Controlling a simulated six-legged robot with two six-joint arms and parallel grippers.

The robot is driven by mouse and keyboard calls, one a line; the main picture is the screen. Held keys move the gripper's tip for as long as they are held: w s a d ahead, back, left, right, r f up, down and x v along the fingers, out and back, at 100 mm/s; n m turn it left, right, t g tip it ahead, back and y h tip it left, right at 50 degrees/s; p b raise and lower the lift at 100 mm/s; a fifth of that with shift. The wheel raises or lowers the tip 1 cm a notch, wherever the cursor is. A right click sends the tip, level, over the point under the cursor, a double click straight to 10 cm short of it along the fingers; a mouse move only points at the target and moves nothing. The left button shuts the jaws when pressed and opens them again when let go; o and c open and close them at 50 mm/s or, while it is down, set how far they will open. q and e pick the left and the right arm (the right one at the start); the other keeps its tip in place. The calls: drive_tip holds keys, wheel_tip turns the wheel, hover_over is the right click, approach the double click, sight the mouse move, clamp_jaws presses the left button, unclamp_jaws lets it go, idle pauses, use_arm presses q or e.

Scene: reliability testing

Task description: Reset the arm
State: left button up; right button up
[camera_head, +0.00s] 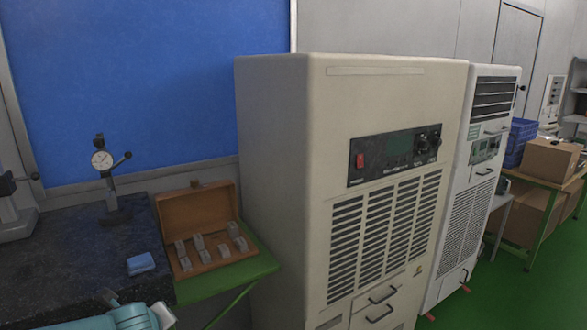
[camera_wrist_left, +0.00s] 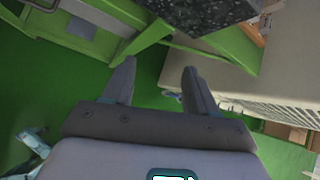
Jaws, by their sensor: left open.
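My left arm shows as a teal and white link at the bottom left of the head view, in front of the dark bench. In the left wrist view my left gripper (camera_wrist_left: 158,72) has its two grey fingers spread apart with nothing between them. Green floor shows behind the fingers, and the bench's green frame (camera_wrist_left: 215,45) lies beyond the tips. My right gripper is not identifiable in either view.
A black stone slab (camera_head: 75,260) carries a dial gauge stand (camera_head: 110,185) and a blue block (camera_head: 141,264). Beside them is an open wooden case (camera_head: 197,208) with several metal blocks. A large cream cabinet (camera_head: 275,150) stands right, with a white one (camera_head: 497,72) behind.

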use_arm(q)
drive_tip(key=s+d+f+n+g+h, duration=0.3)
drive_tip(key=s+d+f+n, duration=0.25)
drive_tip(key=f, duration=0.45)
drive_tip(key=s+d+f+n+g+h, duration=0.25)
drive_tip(key=s+d+f+n, duration=0.3)
drive_tip(key=f, duration=0.55)
drive_tip(key=s+d+f+n+g, duration=0.1)
drive_tip(key=s+d+f+n, duration=0.1)
drive_tip(key=s+f+n, duration=0.3)
drive_tip(key=s+d+f+n+g+h, duration=0.1)
drive_tip(key=s+d+f+n, duration=0.2)
drive_tip(key=s+n, duration=0.7)
wheel_tip(320, 180, down, 3)
drive_tip(key=shift+s+r+n, duration=0.2)
drive_tip(key=shift+s+n, duration=0.2)
drive_tip(key=shift+n, duration=0.7)
